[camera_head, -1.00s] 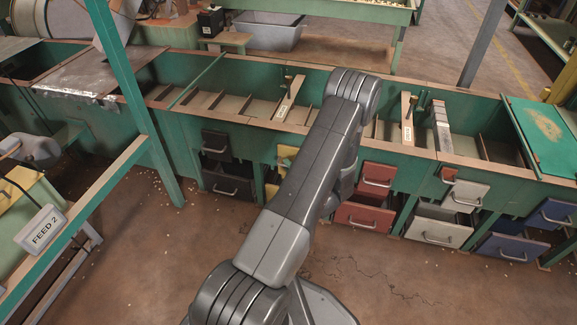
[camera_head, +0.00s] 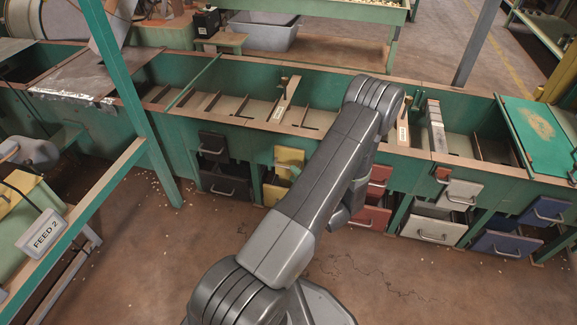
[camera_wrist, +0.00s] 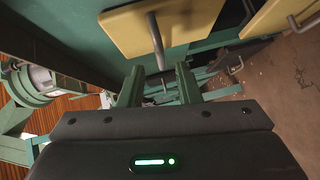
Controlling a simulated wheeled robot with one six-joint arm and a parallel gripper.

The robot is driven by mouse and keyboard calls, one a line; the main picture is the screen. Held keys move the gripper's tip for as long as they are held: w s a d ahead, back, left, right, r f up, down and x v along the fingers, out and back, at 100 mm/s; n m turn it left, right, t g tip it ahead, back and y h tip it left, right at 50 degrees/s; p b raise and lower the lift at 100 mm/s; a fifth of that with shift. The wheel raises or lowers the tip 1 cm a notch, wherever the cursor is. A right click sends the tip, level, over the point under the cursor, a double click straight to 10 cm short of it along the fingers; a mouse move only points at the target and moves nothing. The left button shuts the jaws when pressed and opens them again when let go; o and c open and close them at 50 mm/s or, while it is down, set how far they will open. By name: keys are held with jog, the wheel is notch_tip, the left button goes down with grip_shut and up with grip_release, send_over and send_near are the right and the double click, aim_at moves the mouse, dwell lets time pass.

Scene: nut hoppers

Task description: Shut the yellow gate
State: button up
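The yellow gate (camera_head: 289,156) is a small flat panel on the green hopper front in the head view, partly hidden by my arm. In the wrist view the yellow gate (camera_wrist: 187,22) fills the top middle, with a grey bar handle (camera_wrist: 157,42) standing out from it. My gripper (camera_wrist: 158,76) is open, its two fingers apart. The end of the bar handle shows ahead of the gap between them; I cannot tell whether they touch.
A yellow drawer (camera_head: 276,194) is below the gate; it also shows at the wrist view's upper right (camera_wrist: 272,22). Black drawers (camera_head: 222,182) are to the left, red ones (camera_head: 362,217) to the right. A green frame post (camera_head: 150,150) stands front left. The floor (camera_head: 400,285) in front is mostly clear.

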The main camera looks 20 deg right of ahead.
aim_at(286, 167)
jog(key=f+p+v, duration=0.1)
jog(key=v, duration=0.6)
jog(key=shift+s+r, duration=0.15)
jog(key=shift+r, duration=0.3)
jog(key=b+x, duration=0.3)
jog(key=x, duration=1)
jog(key=shift+w+a+b, duration=0.15)
jog(key=shift+w+b, duration=0.1)
jog(key=shift+b, duration=0.1)
jog(key=shift+s+a, duration=0.15)
jog(key=shift+s, duration=0.05)
jog(key=shift+r, duration=0.1)
